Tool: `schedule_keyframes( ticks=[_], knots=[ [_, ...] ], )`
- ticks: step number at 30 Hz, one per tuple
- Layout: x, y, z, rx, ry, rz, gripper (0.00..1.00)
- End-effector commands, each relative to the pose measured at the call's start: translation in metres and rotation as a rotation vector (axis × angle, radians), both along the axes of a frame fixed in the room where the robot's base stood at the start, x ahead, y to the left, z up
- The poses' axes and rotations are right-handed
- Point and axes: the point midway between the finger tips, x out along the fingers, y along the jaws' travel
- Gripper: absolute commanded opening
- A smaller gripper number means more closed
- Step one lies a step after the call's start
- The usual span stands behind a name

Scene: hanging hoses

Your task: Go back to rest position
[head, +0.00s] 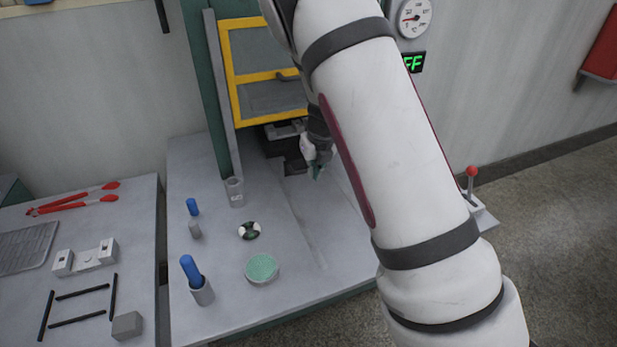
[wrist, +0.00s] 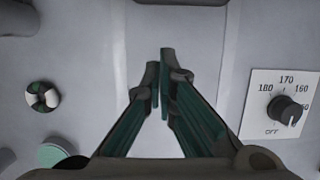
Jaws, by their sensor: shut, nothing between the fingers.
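My gripper (head: 317,172) is above the grey bench (head: 220,316), in front of the yellow-framed unit, and partly hidden behind my white arm in the head view. In the wrist view my gripper (wrist: 161,82) points down at the bare bench top, its two green fingers together at the tips with nothing between them. My arm reaches from the lower right to the top centre of the head view and hides part of the bench's right side.
A yellow-framed panel (head: 233,69) stands behind the bench. A temperature knob (wrist: 287,110) is right of my fingers. A green round dish (head: 262,268), a black-and-white disc (head: 249,231) and blue-topped items (head: 191,268) stand at left. A red-knobbed lever (head: 471,172) stands right.

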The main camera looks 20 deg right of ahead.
Motion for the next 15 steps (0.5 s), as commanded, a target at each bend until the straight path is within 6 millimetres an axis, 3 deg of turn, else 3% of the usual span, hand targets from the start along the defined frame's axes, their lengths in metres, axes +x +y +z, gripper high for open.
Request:
schedule_keyframes(
  ticks=[7, 15],
  knots=[
    [-0.012, 0.002, 0.042, 0.001, -0.001, 0.003, 0.00],
    [-0.018, 0.001, 0.057, 0.000, 0.002, 0.002, 0.00]
  ],
)
